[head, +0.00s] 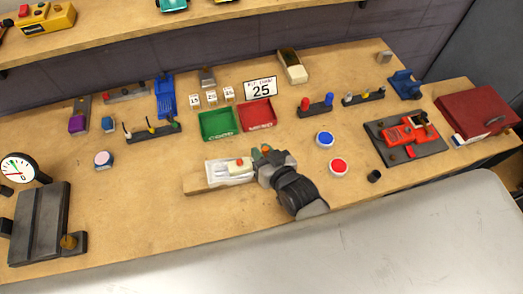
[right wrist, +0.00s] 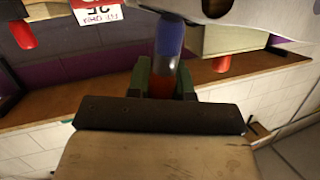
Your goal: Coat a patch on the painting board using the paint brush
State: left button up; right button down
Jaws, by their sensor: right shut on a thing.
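The painting board (head: 193,188) lies near the front middle of the bench, with a whitish area on top. My right gripper (head: 262,163) is just over its right end, in the head view. A cream block with a red spot (head: 238,166) shows on the board beside the gripper. My left gripper is out of view.
A blue paint pot (head: 325,138) and a red paint pot (head: 338,167) stand right of the gripper. Green (head: 217,124) and red (head: 257,115) trays lie behind the board. A red car on a dark plate (head: 405,136) is farther right.

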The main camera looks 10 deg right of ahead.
jog(key=shift+d+r+p, duration=0.3)
jog(key=shift+r+p, duration=0.55)
jog(key=shift+r, duration=0.05)
jog(key=shift+d+r+p, duration=0.25)
jog(key=shift+r+p, duration=0.65)
jog(key=shift+r, duration=0.05)
jog(key=shift+d+r+p, duration=0.3)
jog(key=shift+r+p, duration=0.55)
jog(key=shift+r, duration=0.05)
jog(key=r+p, duration=0.1)
jog(key=d+r+p, duration=0.1)
jog(key=r+p, duration=0.1)
jog(key=shift+a+f, duration=0.1)
